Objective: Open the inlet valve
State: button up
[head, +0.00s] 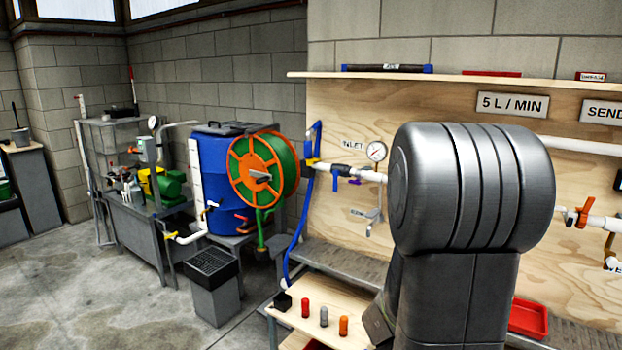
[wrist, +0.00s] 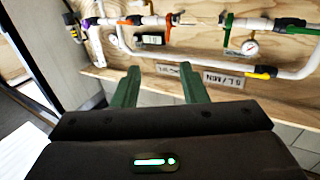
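In the head view the wall pipework carries a label reading INLET (head: 353,145) beside a round gauge (head: 376,151). Just below the label, a valve (head: 341,171) with a dark body and a blue handle hanging below it sits on the white pipe, right of a yellow hose fitting. My arm hides the pipe to its right. In the wrist view my gripper (wrist: 160,80) has two green fingers spread apart with nothing between them. They point toward the board, which appears upside down, apart from the pipes. I cannot pick out the inlet valve surely in the wrist view.
A 5 L/MIN sign (head: 513,104) hangs above the pipes. A shelf (head: 450,79) runs overhead. A low bench (head: 322,288) holds small cylinders. A hose reel (head: 263,168) and blue drum stand left.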

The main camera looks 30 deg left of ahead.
aim_at(336, 173)
jog(key=i+j+u, duration=0.2)
jog(key=i+j, duration=0.15)
jog(key=i+j+u, duration=0.25)
jog(key=i, duration=0.2)
jog(key=i+j+u, duration=0.45)
jog(key=i, duration=0.4)
